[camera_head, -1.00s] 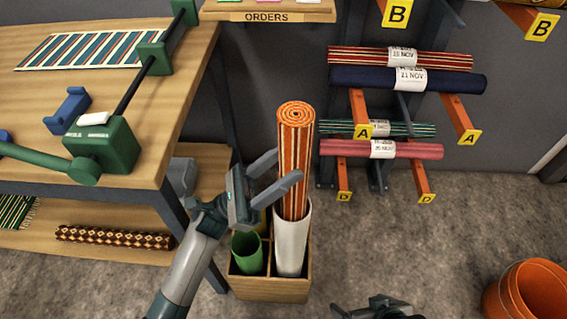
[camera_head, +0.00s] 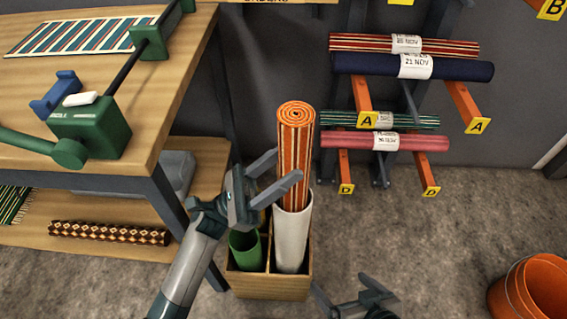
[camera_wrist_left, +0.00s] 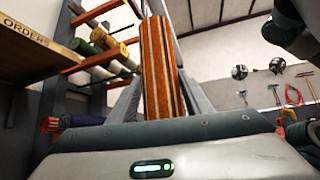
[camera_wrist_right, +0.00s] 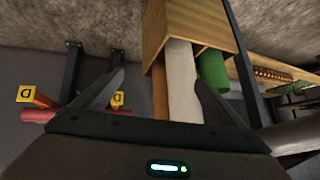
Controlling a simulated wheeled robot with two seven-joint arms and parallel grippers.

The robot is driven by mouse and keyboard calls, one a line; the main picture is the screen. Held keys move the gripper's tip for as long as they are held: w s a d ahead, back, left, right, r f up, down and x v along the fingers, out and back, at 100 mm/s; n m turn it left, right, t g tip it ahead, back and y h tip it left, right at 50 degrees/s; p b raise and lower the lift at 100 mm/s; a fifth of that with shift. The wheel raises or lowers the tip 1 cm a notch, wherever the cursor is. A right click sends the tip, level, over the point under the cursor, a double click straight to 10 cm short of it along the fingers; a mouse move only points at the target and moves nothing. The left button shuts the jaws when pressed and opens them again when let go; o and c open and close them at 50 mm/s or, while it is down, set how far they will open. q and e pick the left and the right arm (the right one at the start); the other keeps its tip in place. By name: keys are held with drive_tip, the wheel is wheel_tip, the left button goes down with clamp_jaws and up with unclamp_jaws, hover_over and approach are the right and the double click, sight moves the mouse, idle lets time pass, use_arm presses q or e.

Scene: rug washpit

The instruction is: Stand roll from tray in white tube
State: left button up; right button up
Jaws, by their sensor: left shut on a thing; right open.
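An orange roll with dark and cream stripes (camera_head: 296,140) stands upright with its lower end inside the white tube (camera_head: 292,240). My left gripper (camera_head: 286,168) is shut on the roll above the tube's rim, and the roll also shows between its fingers in the left wrist view (camera_wrist_left: 160,65). The roll's bottom is hidden in the tube. My right gripper (camera_head: 338,284) is open and empty, low and to the right of the tube. In the right wrist view, the white tube (camera_wrist_right: 182,75) shows beyond its fingers. I cannot make out a tray.
The white tube stands in a wooden box (camera_head: 270,288) beside a green tube (camera_head: 245,250). A workbench (camera_head: 180,80) is at left, with a patterned roll (camera_head: 110,233) on its lower shelf. A wall rack holds several rolls (camera_head: 410,66). Orange buckets (camera_head: 535,290) stand at lower right.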

use_arm(q)
drive_tip(key=shift+f, duration=0.3)
drive_tip(key=shift+f+b, duration=0.4)
drive_tip(key=shift+b, duration=0.2)
drive_tip(key=shift+f+b, duration=2.1)
use_arm(e)
drive_tip(key=w+a+r+t+y, duration=0.2)
drive_tip(key=r+t, duration=0.4)
drive_tip(key=r, duration=0.3)
drive_tip(key=w+a+r+t+y, duration=0.1)
drive_tip(key=w+a+r+t, duration=0.1)
drive_tip(key=r+t, duration=0.3)
drive_tip(key=shift+w+a+r+n+t+y, duration=0.15)
drive_tip(key=shift+a+r+n+t+y, duration=0.3)
drive_tip(key=shift+r, duration=1.4)
drive_tip(key=shift+a, duration=0.1)
use_arm(q)
drive_tip(key=o, duration=1.5)
